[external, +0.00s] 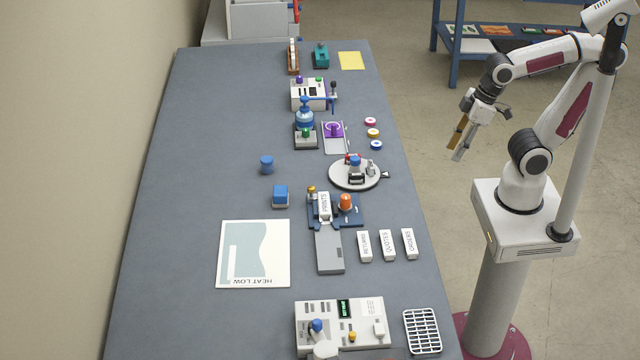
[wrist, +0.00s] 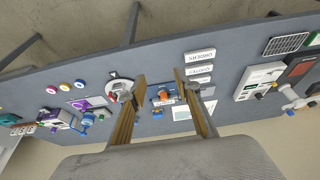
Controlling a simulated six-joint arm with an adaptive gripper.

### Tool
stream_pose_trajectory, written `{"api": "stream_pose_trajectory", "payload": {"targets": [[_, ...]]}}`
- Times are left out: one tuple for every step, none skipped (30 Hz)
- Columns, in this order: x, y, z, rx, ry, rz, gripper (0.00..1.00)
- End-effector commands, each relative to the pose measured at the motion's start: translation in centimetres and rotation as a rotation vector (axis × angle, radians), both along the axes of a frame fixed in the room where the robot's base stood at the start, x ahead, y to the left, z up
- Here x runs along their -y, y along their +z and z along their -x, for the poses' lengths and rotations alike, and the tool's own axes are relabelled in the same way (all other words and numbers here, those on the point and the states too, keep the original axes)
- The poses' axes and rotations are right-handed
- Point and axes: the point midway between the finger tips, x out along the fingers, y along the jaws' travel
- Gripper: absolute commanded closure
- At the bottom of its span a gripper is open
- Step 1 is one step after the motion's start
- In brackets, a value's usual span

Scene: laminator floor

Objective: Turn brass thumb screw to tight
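My gripper (external: 456,152) hangs in the air to the right of the table, well away from everything on it. In the wrist view my gripper (wrist: 159,74) is open, its two fingers apart with nothing held between them. A small brass-coloured knob (external: 311,190), which looks like the thumb screw, stands at the back left of a blue fixture (external: 352,218). Its turn position is too small to tell. A white block marked PRINTS (external: 324,207) and an orange knob (external: 345,202) are beside it on the fixture. The orange knob also shows in the wrist view (wrist: 164,95).
A round turntable (external: 342,181) with small parts stands behind the fixture. White labelled blocks (external: 386,246) lie to its front right. A white machine (external: 318,310) with a small yellow knob (external: 352,336) and a slotted tray (external: 422,331) are at the front. The table's left side is mostly clear.

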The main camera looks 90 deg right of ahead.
Motion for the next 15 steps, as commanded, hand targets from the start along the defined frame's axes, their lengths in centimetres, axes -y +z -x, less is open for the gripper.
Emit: {"api": "stream_pose_trajectory", "payload": {"targets": [[0.0, -0.2, -0.5, -0.020, 0.002, 0.002, 0.68], [0.0, -0.3, -0.8, -0.028, 0.004, 0.005, 0.68], [0.1, -0.4, -1.2, -0.040, 0.005, 0.007, 0.68], [0.1, -0.5, -1.5, -0.048, 0.006, 0.009, 0.68], [0.1, -0.6, -1.9, -0.056, 0.008, 0.011, 0.68], [0.2, -0.7, -2.4, -0.066, 0.010, 0.015, 0.68], [0.2, -0.8, -2.7, -0.073, 0.014, 0.018, 0.68], [0.2, -0.9, -3.1, -0.081, 0.018, 0.021, 0.68], [0.3, -0.9, -3.6, -0.089, 0.026, 0.028, 0.68], [0.4, -1.1, -3.9, -0.096, 0.032, 0.032, 0.68], [0.4, -1.1, -4.3, -0.102, 0.040, 0.037, 0.68], [0.5, -1.2, -4.9, -0.111, 0.050, 0.043, 0.68], [0.5, -1.3, -5.3, -0.117, 0.061, 0.049, 0.68], [0.6, -1.4, -5.7, -0.123, 0.072, 0.055, 0.68], [0.6, -1.6, -6.2, -0.131, 0.086, 0.062, 0.68]]}}
